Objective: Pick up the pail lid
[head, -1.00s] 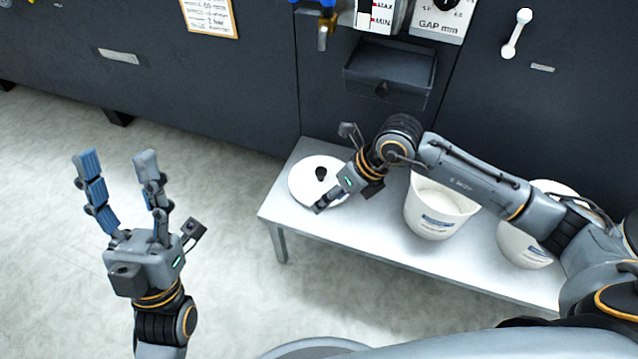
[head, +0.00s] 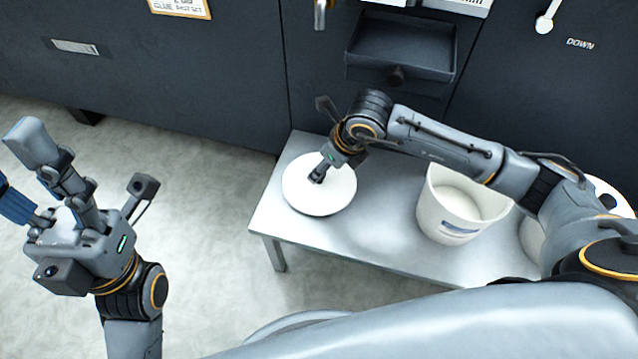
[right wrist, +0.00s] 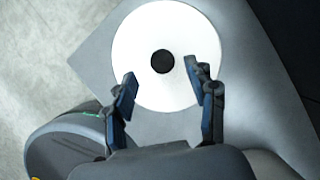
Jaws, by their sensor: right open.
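The pail lid (head: 300,197), a white disc, lies flat at the left end of the metal bench. In the right wrist view the lid (right wrist: 180,30) shows a black round knob (right wrist: 162,61) at its centre. My right gripper (head: 318,175) is over the lid, open, and hides the knob in the head view. In the right wrist view its fingertips (right wrist: 161,77) are spread, one on each side of the knob and slightly short of it; contact is not visible. My left gripper (head: 22,180) is open and empty, away from the bench over the floor at left.
A white pail (head: 450,215) stands open on the bench (head: 375,225), right of the lid. Another white pail (head: 531,236) is partly hidden behind my right arm. A dark machine with an open tray (head: 400,60) rises behind the bench. The floor at left is clear.

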